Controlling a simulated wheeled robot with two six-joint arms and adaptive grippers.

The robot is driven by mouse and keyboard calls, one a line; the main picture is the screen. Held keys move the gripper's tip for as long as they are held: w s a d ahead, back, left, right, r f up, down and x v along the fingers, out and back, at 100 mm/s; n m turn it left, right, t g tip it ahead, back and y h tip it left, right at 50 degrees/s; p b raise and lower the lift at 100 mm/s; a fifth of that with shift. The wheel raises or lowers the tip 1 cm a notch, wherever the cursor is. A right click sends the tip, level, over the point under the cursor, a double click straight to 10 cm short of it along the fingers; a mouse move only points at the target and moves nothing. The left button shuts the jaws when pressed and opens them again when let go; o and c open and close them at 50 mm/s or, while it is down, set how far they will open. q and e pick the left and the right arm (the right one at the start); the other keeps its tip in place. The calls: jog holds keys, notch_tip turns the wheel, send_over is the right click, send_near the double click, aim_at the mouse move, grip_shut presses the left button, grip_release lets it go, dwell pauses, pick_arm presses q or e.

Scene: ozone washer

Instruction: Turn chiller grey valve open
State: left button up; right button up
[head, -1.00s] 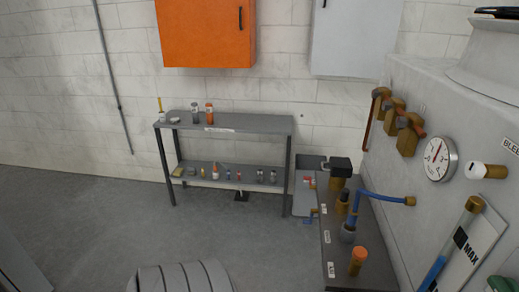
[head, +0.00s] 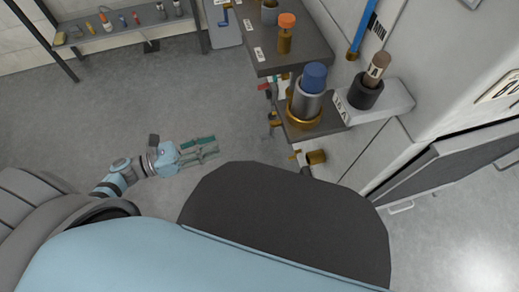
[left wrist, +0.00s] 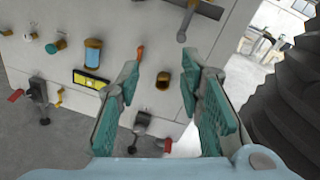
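My left gripper (head: 208,147) is open and empty, held above the grey floor left of the machine. In the left wrist view its two teal-padded fingers (left wrist: 165,105) stand wide apart, with the machine face beyond them. A dark grey valve body (left wrist: 142,122) with a red handle (left wrist: 167,145) shows between the fingers, apart from them. Another dark valve (left wrist: 40,92) with a red handle (left wrist: 15,95) is at the left. In the head view small valve fittings (head: 272,118) sit under the machine's shelf edge, partly hidden. I cannot tell which is the chiller grey valve. My right gripper is not in view.
A dark shelf (head: 290,55) with an orange-capped bottle (head: 286,35) juts from the machine. A lower ledge holds a blue-capped cylinder (head: 311,90). A brass fitting (head: 316,157) sticks out below. A low rack (head: 120,30) stands at the back left. Floor around my left gripper is clear.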

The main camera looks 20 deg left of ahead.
aim_at(262, 136)
pick_arm(q)
jog(key=w+d+m, duration=0.1)
jog(key=w+d, duration=0.1)
jog(key=d, duration=0.2)
jog(key=w+d+m+g, duration=0.1)
jog(key=w+d, duration=0.1)
jog(key=d, duration=0.3)
jog(key=w+d+r+m+h, duration=0.1)
jog(key=w+d, duration=0.1)
jog(key=d, duration=0.2)
jog(key=shift+w+d+p, duration=0.15)
jog(key=shift+d+p, duration=0.05)
jog(key=shift+p, duration=0.2)
